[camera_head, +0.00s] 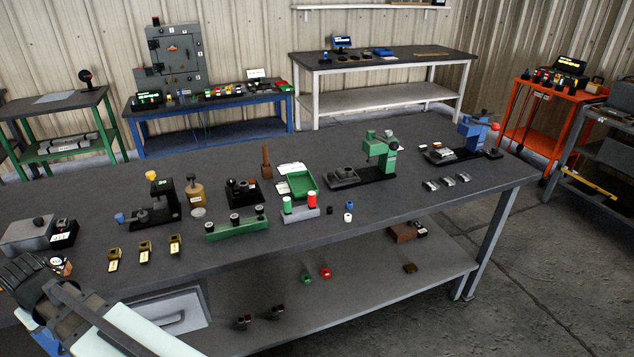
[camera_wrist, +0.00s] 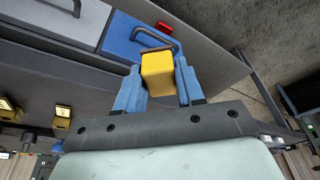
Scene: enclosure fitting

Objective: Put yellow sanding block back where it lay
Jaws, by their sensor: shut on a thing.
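The yellow sanding block (camera_wrist: 157,69) sits between the two blue fingers of my gripper (camera_wrist: 158,85) in the wrist view, with a brown strip along its far edge. My gripper is shut on it. Beyond the block in that view are a blue drawer front (camera_wrist: 125,40) with a dark handle and a grey front beside it. In the head view my arm comes in at the bottom left corner, at the near side of the grey workbench (camera_head: 330,215). The block does not show there. I cannot tell whether the block touches anything besides the fingers.
Three brass-coloured pieces (camera_head: 144,249) lie along the bench's near left. A green rack (camera_head: 236,228), a green tray (camera_head: 302,184) and a green press (camera_head: 381,150) stand farther back. A lower shelf (camera_head: 370,285) holds several small parts. The right end of the benchtop has bare room.

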